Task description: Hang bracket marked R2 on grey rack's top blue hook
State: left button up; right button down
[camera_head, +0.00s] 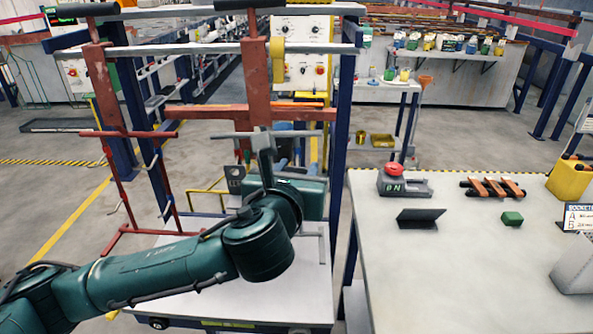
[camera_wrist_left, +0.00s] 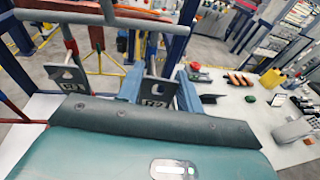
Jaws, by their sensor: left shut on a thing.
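My left gripper (camera_wrist_left: 159,90) is shut on a dark grey bracket plate marked R2 (camera_wrist_left: 153,93), which stands between its two blue fingers in the left wrist view. In the head view the left gripper (camera_head: 287,168) is at the grey rack (camera_head: 270,135), partly behind its own wrist, and the held bracket is hidden. A second dark plate (camera_wrist_left: 68,78), its mark hard to read, hangs to the left. It seems to show in the head view (camera_head: 235,178) left of my wrist. I cannot make out the top blue hook. My right gripper is not in view.
A red rack (camera_head: 128,134) with hooks stands left of the grey rack. A white table (camera_head: 450,270) at right carries a box with a red button (camera_head: 392,178), a dark stand (camera_head: 420,217), a green block (camera_head: 512,218) and orange-and-black parts (camera_head: 492,188). Blue posts flank the racks.

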pick_arm(q)
jog(key=shift+w, duration=0.3)
jog(key=shift+w, duration=0.55)
jog(key=shift+w+f, duration=0.15)
jog(key=shift+w, duration=0.1)
dwell(0.3)
jog(key=shift+w+d+f, duration=0.1)
jog(key=shift+w+f, duration=0.1)
jog(key=shift+w, duration=0.1)
jog(key=shift+w+f, duration=0.2)
jog(key=shift+f, duration=0.1)
dwell(0.4)
